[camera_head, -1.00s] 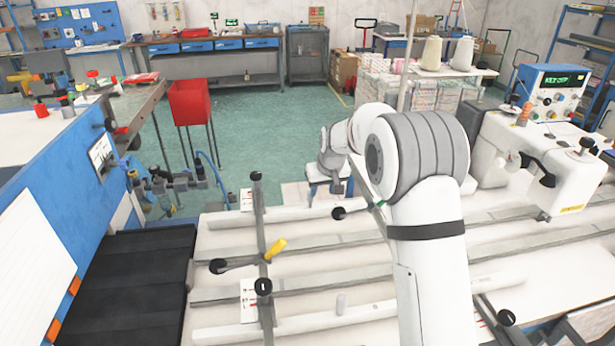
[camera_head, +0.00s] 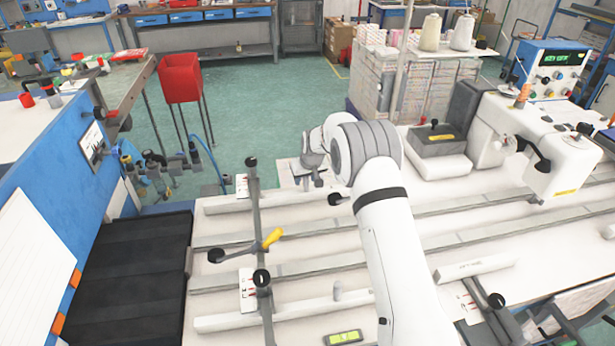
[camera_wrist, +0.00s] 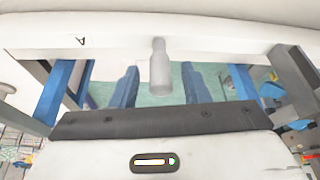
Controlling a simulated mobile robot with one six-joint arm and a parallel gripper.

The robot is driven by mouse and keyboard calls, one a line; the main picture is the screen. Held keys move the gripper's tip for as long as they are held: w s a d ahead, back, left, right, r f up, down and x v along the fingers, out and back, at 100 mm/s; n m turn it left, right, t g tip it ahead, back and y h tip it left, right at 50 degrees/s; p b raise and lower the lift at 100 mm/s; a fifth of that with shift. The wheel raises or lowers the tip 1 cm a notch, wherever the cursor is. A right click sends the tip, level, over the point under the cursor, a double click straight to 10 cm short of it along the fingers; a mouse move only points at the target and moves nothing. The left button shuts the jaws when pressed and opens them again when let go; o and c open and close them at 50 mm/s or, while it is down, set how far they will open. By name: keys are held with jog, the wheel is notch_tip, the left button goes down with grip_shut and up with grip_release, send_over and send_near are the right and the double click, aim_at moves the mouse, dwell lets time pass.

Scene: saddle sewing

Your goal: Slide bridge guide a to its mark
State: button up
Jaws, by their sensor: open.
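In the wrist view, bridge guide a (camera_wrist: 105,36) is a long white bar across the upper part, marked with a letter A. A pale grey round peg (camera_wrist: 160,68) sticks out of its middle. My gripper (camera_wrist: 160,88) is open; the peg lies in front of its dark palm with a visible gap. In the head view, my gripper (camera_head: 312,180) hangs over the far edge of the table, by a white bar (camera_head: 245,204) that looks like this guide. My arm hides this bar's right part. A white card with red marks (camera_head: 242,186) lies near its left end.
A nearer white bar (camera_head: 280,312) carries a small grey peg (camera_head: 338,291). Another white bar (camera_head: 475,267) lies right. The sewing machine (camera_head: 540,150) stands at the back right.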

jog(key=shift+f, duration=0.1)
jog(key=shift+c, duration=0.5)
grip_shut()
jog(key=shift+s+d+f+b, duration=0.1)
jog(key=shift+s+f+b, duration=0.15)
jog(key=shift+b, duration=0.6)
jog(key=shift+s+d+r+b, duration=0.15)
jog(key=shift+s+r+b, duration=0.05)
jog(key=shift+s+b, duration=0.25)
jog(key=shift+o, duration=0.5)
grip_release()
jog(key=shift+r, duration=0.1)
jog(key=shift+r, duration=0.2)
jog(key=b+v, duration=0.2)
jog(key=v, duration=0.5)
jog(key=shift+r, duration=0.15)
